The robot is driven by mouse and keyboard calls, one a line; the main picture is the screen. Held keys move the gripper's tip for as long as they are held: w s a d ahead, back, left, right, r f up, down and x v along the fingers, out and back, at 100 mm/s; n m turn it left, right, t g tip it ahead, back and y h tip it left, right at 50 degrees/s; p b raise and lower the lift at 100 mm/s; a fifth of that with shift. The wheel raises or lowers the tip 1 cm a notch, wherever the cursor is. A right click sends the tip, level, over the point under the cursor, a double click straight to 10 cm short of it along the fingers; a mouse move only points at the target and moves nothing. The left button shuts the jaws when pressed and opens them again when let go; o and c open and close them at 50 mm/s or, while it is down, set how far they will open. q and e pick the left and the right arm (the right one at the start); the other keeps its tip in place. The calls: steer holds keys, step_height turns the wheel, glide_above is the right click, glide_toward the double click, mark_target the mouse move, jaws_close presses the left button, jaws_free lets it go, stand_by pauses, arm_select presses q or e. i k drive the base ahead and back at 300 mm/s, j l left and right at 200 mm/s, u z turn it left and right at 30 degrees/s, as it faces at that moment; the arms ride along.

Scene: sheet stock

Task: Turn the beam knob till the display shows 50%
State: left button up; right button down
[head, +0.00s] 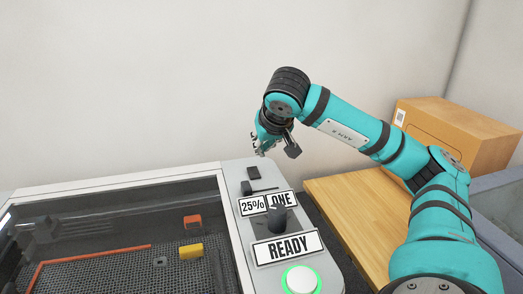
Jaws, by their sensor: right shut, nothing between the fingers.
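The control panel (234,178) runs along the right side of the machine. Its percent display (252,206) reads 25%, and the display beside it (281,199) reads ONE. A dark knob (276,220) stands just below these displays; a small dark control (248,188) sits just above them. I cannot tell from labels which one is the beam knob. My right gripper (262,150) is shut and empty, above the far end of the panel and apart from both controls. My left gripper is not in view.
A larger display (287,247) reads READY above a green-ringed button (300,280). The machine's lidded bed (110,265) holds orange and yellow pieces. A wooden surface (350,205) and a cardboard box (450,132) are at right. A pale wall stands behind.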

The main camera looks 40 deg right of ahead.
mark_target(277, 214)
steer(key=k+j, duration=1.1)
steer(key=k, duration=0.2)
